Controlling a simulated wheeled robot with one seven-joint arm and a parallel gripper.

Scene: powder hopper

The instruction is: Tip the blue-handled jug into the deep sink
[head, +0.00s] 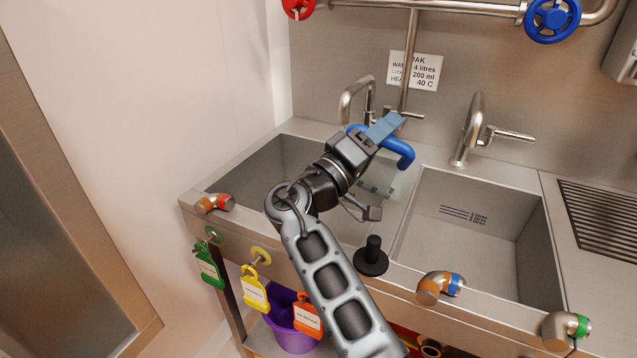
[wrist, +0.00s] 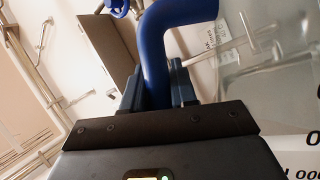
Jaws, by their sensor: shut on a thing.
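The jug has a blue handle (head: 400,150) and a clear body (head: 398,187) that is hard to make out. My gripper (head: 376,132) is shut on the handle, seen also in the wrist view (wrist: 155,50) between the fingers. The clear wall fills the right of the wrist view, and the jug looks tilted there. It is held over the left basin (head: 262,165), near the divider. The right basin (head: 485,235) is empty. I cannot tell which basin is the deep one. My arm hides part of the left basin, and any contents of the jug are unclear.
Two taps (head: 358,95) (head: 474,125) stand behind the basins, under a pipe with red and blue handwheels. A black plunger-like knob (head: 372,258) stands on the front rim. Coloured tags hang in front, above a purple bucket (head: 288,325). A drainboard (head: 605,215) lies right.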

